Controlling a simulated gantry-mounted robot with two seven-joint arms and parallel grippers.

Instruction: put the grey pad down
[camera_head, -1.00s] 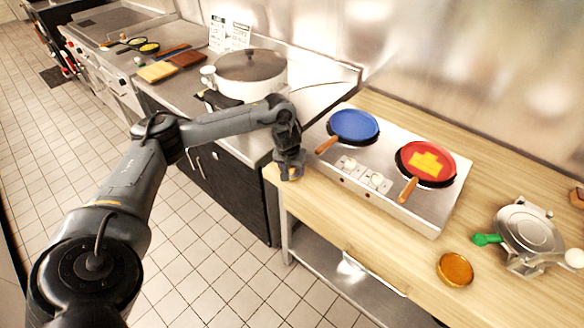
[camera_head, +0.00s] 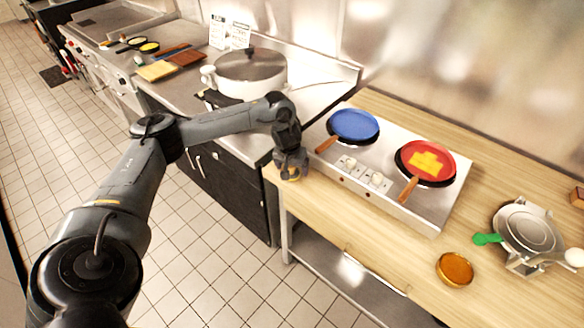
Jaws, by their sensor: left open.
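My left gripper (camera_head: 291,174) points down at the left end of the wooden table (camera_head: 380,238), close to its edge. Its jaws are open, low over the wood. A small yellow-orange patch shows between and below the fingers; I cannot tell what it is. I cannot make out a grey pad; if it is at the gripper, the fingers hide it. My right gripper is not in view.
A two-burner stove holds a blue pan (camera_head: 353,125) and a red pan (camera_head: 425,162), right of the gripper. An amber dish (camera_head: 455,269) and a silver press (camera_head: 527,233) stand further right. A large lidded pot (camera_head: 249,76) stands behind my arm.

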